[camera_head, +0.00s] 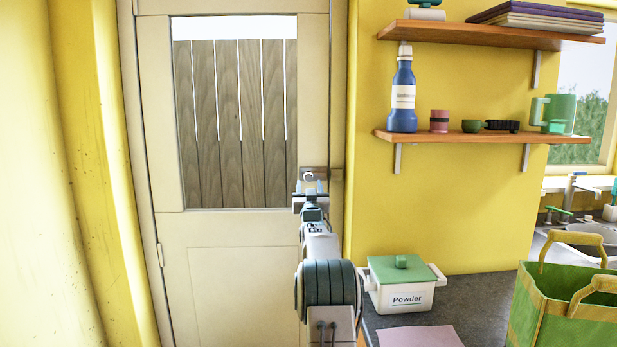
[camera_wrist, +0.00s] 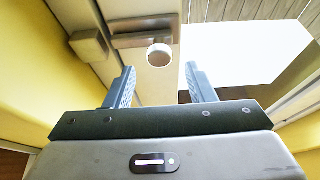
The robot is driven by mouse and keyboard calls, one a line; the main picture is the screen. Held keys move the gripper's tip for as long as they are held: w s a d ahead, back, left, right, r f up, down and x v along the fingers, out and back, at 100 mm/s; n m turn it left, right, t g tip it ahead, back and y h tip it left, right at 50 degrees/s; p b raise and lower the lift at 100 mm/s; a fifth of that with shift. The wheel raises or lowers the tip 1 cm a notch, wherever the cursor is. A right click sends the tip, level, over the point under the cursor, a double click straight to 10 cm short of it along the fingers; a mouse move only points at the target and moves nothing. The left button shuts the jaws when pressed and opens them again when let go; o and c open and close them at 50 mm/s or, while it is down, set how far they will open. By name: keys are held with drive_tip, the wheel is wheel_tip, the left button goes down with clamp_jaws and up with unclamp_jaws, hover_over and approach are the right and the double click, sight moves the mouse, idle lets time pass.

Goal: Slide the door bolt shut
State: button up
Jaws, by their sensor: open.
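The pale door (camera_head: 232,228) carries a metal bolt (camera_head: 314,172) near its right edge. In the wrist view the bolt (camera_wrist: 140,27) shows as a plate and bar with a round white knob (camera_wrist: 159,55). A separate block-shaped keeper (camera_wrist: 88,45) sits on the frame, with a gap between it and the bolt plate; it also shows in the head view (camera_head: 337,174). My gripper (camera_wrist: 160,67) is open and empty. Its fingers stand to either side of the knob in the picture, apart from it. In the head view my gripper (camera_head: 311,187) partly hides the bolt.
Right of the door, a counter (camera_head: 488,312) holds a white powder box with green lid (camera_head: 401,284), a pink sheet (camera_head: 420,337) and a green bag (camera_head: 560,305). Two wall shelves (camera_head: 470,137) hold a blue bottle (camera_head: 403,92) and cups. Space before the door's left side is clear.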

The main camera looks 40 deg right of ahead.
sight(308, 178)
drive_tip(key=shift+p+x, duration=1.15)
drive_tip(key=shift+x, duration=1)
